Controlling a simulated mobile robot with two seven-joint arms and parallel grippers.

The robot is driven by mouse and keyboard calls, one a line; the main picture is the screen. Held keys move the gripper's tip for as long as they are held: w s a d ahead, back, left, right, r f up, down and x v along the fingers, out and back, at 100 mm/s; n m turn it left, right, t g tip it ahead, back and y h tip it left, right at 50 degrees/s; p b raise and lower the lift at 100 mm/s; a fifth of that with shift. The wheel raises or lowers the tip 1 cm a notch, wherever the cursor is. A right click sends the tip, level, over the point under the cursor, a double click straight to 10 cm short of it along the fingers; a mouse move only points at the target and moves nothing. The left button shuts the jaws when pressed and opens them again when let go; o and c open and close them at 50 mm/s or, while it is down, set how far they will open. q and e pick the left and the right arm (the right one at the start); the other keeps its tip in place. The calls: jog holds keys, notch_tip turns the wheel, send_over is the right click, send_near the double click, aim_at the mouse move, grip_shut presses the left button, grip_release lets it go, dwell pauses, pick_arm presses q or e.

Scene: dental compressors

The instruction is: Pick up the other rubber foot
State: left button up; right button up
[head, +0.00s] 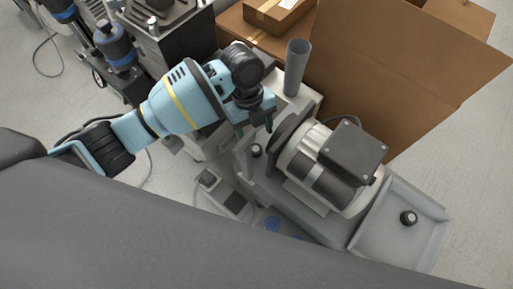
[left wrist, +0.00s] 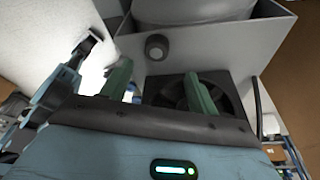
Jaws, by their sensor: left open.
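One small black rubber foot (head: 408,217) stands in the grey tray (head: 385,238) at the right end of the bench. Another small dark round foot (head: 256,150) sits on the grey surface left of the motor unit (head: 335,165), just below my left gripper in the picture. My left gripper (head: 268,124) points down beside the motor. In the left wrist view a dark round foot (left wrist: 156,46) stands on a grey surface, beyond and between the green fingertips (left wrist: 160,88). The fingers are apart with nothing between them.
A grey upright tube (head: 296,66) stands just behind my left gripper. A large open cardboard box (head: 395,65) rises behind the motor. Dark equipment (head: 178,45) stands at the upper left. The tray is clear around its foot.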

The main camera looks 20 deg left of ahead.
aim_at(256, 148)
pick_arm(q)
jog(key=shift+f, duration=0.5)
jog(key=shift+s+f, duration=0.15)
jog(key=shift+f, duration=0.2)
jog(key=x, duration=0.1)
jog(key=b+x, duration=0.2)
jog(key=shift+s+a+f, duration=0.1)
jog(key=shift+a+f, duration=0.2)
jog(key=shift+d+f, duration=0.15)
jog(key=shift+f, duration=0.25)
pick_arm(e)
jog(key=f, duration=0.3)
jog(key=shift+s, duration=0.25)
pick_arm(q)
jog(key=c, duration=1)
jog(key=shift+r, duration=0.1)
jog(key=shift+c, duration=0.3)
pick_arm(e)
jog(key=shift+s, duration=0.2)
